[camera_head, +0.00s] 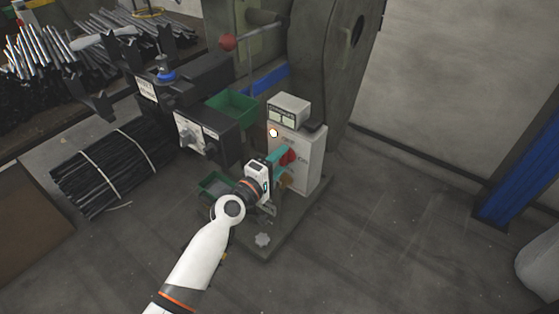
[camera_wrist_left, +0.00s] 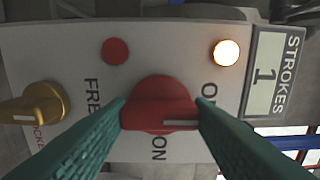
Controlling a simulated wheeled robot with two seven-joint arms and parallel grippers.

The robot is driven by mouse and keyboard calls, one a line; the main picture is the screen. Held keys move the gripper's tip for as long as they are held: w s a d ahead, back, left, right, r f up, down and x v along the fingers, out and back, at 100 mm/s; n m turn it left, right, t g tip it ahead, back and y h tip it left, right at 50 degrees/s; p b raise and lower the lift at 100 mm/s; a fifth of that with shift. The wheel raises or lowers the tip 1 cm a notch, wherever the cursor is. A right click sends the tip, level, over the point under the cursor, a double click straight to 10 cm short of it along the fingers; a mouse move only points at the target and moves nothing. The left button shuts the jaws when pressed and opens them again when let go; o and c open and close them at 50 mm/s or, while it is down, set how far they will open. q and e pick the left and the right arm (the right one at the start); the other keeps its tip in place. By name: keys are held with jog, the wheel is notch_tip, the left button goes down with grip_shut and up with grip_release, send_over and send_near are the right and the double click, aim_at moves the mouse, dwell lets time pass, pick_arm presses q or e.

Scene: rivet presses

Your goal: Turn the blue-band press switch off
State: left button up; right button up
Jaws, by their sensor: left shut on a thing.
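The press control box (camera_head: 300,150) is a pale cabinet on the press with the blue band (camera_head: 270,80). Its red switch knob (camera_head: 289,157) also shows in the left wrist view (camera_wrist_left: 155,100). My left gripper (camera_head: 281,157) has teal fingers shut on the knob's handle, one finger on each side. In the left wrist view the knob's white line points right. An "ON" label lies below the knob, and a label starting with "O" is partly hidden at its upper right. A lamp (camera_wrist_left: 226,53) glows near the top. My right gripper is out of view.
A brass knob (camera_wrist_left: 40,105) and a red button (camera_wrist_left: 115,51) sit on the same panel. A green bin (camera_head: 232,105) and a dark box with a dial (camera_head: 205,133) stand left of the cabinet. Bundled rods (camera_head: 115,165) lie further left.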

pick_arm(q)
jog(key=shift+f, duration=0.1)
jog(key=o, duration=1)
jog(key=shift+s+a, duration=0.15)
jog(key=shift+s, duration=0.05)
jog(key=v, duration=0.4)
jog(key=shift+s+a+p, duration=0.1)
jog(key=shift+s+p, duration=0.1)
jog(key=shift+p, duration=0.15)
send_near(281, 160)
jog(key=v, duration=0.3)
jog(key=shift+w, duration=0.1)
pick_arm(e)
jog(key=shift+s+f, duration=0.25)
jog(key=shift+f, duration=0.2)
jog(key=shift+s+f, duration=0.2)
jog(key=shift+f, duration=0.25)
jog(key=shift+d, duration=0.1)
